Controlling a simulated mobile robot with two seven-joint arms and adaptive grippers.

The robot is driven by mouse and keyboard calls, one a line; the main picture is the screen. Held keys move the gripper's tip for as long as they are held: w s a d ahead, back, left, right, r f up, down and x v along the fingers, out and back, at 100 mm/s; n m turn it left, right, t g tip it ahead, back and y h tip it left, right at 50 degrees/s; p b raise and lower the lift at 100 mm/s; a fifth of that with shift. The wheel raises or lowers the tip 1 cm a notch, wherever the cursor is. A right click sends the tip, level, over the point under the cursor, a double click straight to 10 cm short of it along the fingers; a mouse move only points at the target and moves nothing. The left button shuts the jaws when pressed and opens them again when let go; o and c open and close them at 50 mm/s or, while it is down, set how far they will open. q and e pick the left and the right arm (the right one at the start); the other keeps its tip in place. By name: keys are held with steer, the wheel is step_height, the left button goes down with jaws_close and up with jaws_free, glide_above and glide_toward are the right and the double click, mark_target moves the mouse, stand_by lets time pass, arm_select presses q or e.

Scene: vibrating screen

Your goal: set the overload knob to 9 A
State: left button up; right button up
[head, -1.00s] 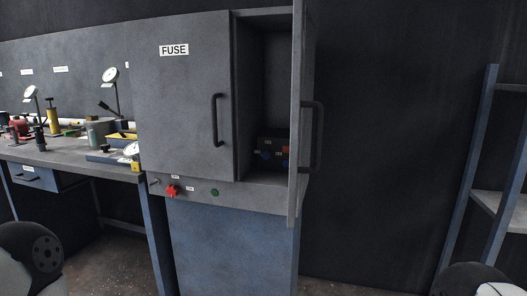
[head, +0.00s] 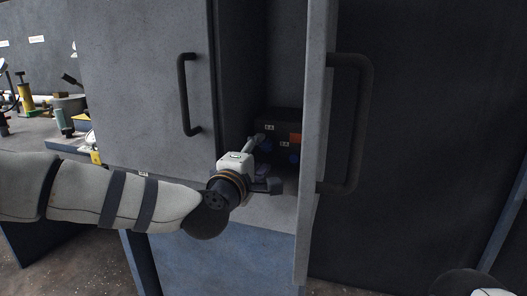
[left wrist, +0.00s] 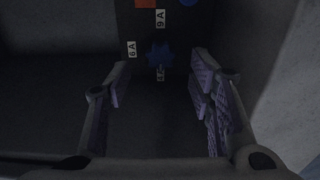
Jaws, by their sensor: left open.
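The overload knob (left wrist: 160,55) is a small blue lobed knob on a dark panel in the left wrist view. A 9 A label (left wrist: 160,18) is above it, an 8 A label (left wrist: 131,49) is to its left, and another label below it is too small to read. Which label the knob points to cannot be told. My left gripper (left wrist: 158,82) is open, its fingers on either side of the knob's line with no visible contact. In the head view the left gripper (head: 264,161) reaches into the open cabinet and hides most of the knob.
The dark box (head: 284,117) also carries an orange part (head: 295,138) and another blue part (head: 294,158). The open cabinet door (head: 316,140) stands close to the right of my left gripper. The closed door (head: 150,80) is to the left.

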mark_target(264, 145)
arm_select(q)
steer(key=x, duration=0.4)
steer(key=c, duration=1.2)
steer(key=shift+o, duration=0.2)
arm_select(e)
steer(key=shift+s+f, duration=0.1)
steer(key=shift+f, duration=0.15)
arm_select(q)
steer(key=shift+m, duration=0.3)
arm_select(e)
steer(key=shift+r, duration=0.15)
arm_select(q)
steer(key=m+p, duration=0.1)
steer(key=m, duration=0.1)
steer(key=shift+r+m, duration=0.2)
steer(key=shift+m, duration=0.2)
steer(key=m+p, duration=0.1)
steer(key=m, duration=0.4)
steer(key=m+p, duration=0.1)
steer(key=m, duration=0.3)
steer(key=shift+m, duration=0.4)
steer(key=shift+m+p, duration=0.55)
steer(key=shift+m, duration=1.75)
arm_select(e)
steer(key=w+r+t, duration=0.1)
steer(key=w+r, duration=0.3)
steer(key=shift+w+r+t, duration=0.3)
steer(key=shift+w+r, duration=0.1)
arm_select(q)
steer(key=shift+w, duration=0.1)
